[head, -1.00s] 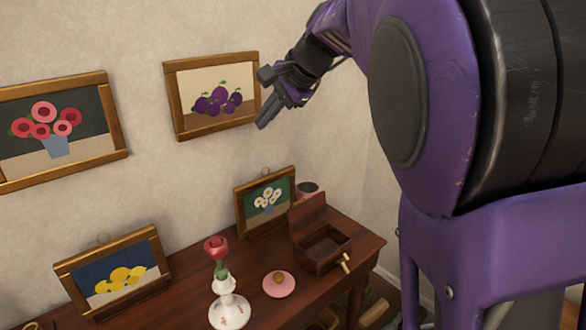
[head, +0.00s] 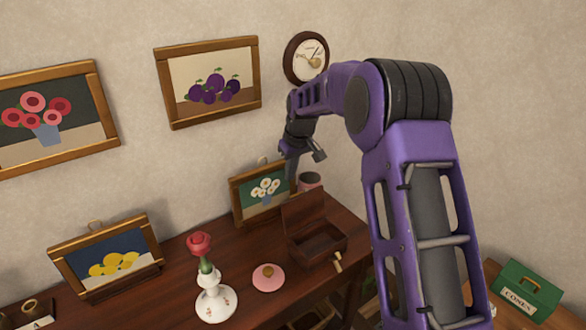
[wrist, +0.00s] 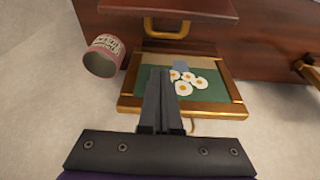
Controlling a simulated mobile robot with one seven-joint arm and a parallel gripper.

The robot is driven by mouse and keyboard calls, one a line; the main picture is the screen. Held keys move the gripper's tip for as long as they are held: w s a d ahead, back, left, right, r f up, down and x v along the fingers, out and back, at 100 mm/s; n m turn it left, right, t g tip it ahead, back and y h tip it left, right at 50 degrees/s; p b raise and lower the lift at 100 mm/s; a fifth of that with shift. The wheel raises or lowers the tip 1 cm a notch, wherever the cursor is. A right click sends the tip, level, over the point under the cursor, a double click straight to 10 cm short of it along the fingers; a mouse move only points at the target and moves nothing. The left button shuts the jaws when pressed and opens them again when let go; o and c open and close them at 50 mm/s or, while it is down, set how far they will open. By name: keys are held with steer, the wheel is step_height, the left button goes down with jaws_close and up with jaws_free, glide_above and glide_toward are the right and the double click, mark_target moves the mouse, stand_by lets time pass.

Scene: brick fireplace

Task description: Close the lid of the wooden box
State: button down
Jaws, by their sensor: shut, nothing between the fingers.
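The dark wooden box (head: 318,243) stands at the right end of the brown table in the head view. Its lid (head: 303,211) is raised, standing upright at the back of the box, and the inside shows empty. My gripper (head: 304,160) is above and behind the lid, close to the wall, pointing down. In the wrist view my gripper (wrist: 160,75) is shut and empty, over the framed picture of white flowers (wrist: 185,82). A brown wooden panel (wrist: 155,8) at the top edge there looks like the lid; the rest of the box is hidden.
The flower picture (head: 236,208) leans left of the box. A pinkish can (wrist: 103,57) stands behind the box. A clock (head: 306,57) hangs on the wall above.

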mark_target(301, 207)
steer(key=d+x, duration=0.1)
steer(key=x, duration=0.5)
steer(key=shift+s+d+r, duration=0.15)
steer(key=shift+s+r, duration=0.1)
steer(key=shift+s, duration=0.25)
steer(key=shift+s+d+r, duration=0.2)
steer(key=shift+s+r, duration=0.05)
steer(key=shift+s, duration=0.3)
steer(key=shift+s+d+r, duration=0.15)
steer(key=shift+s+r, duration=0.15)
steer(key=shift+s, duration=0.2)
steer(key=shift+s+d+b, duration=0.1)
steer(key=shift+b, duration=0.3)
